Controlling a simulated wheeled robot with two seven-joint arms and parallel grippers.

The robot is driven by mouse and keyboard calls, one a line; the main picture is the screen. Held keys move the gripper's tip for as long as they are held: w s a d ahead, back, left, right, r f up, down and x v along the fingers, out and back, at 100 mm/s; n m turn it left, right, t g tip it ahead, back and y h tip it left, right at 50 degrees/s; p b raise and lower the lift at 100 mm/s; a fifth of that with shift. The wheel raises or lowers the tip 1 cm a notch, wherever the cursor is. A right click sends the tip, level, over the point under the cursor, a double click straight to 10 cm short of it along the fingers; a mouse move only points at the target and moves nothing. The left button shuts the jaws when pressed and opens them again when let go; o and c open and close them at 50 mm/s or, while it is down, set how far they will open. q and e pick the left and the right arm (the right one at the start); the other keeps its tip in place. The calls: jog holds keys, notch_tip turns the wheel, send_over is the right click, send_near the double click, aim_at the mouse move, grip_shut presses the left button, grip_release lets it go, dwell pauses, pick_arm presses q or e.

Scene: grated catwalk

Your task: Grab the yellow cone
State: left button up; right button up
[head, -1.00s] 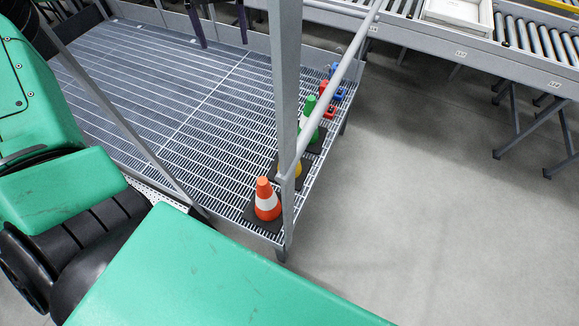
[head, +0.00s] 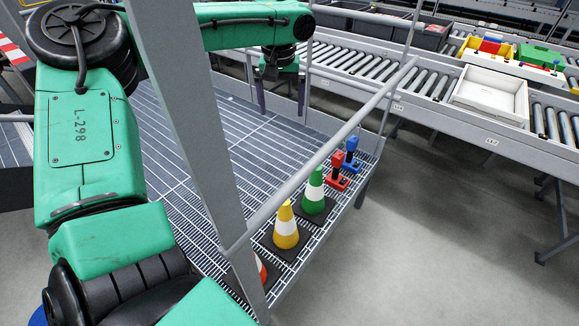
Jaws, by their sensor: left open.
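The yellow cone (head: 285,226) with a white band stands upright on a dark square base on the grating, just behind the rail. A green cone (head: 313,196) stands beyond it. An orange cone (head: 261,268) is nearer, mostly hidden by the upright post. My left gripper (head: 282,108) points down over the far part of the grating, well beyond the cones. Its two dark fingers are apart with nothing between them. My right gripper is not in view.
A grey post (head: 190,120) and a slanting handrail (head: 325,150) stand in front of the grating (head: 195,180). Red (head: 338,172) and blue (head: 351,155) joystick-like items stand past the green cone. A roller conveyor (head: 420,85) with a white tray (head: 492,97) runs behind.

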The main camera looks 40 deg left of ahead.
pick_arm(q)
notch_tip(320, 180, down, 5)
jog(key=a+b, duration=0.1)
jog(key=b, duration=2.9)
send_over(285, 206)
notch_tip(285, 206, down, 26)
jog(key=shift+s+a+f, duration=0.15)
jog(key=shift+a+f, duration=0.1)
jog(key=shift+f, duration=0.35)
jog(key=f, duration=0.4)
jog(key=w+f, duration=0.1)
jog(key=f, duration=0.3)
jog(key=w+f+b, duration=0.1)
jog(key=f, duration=0.4)
jog(key=shift+a, duration=0.35)
jog(key=shift+r, duration=0.2)
grip_shut()
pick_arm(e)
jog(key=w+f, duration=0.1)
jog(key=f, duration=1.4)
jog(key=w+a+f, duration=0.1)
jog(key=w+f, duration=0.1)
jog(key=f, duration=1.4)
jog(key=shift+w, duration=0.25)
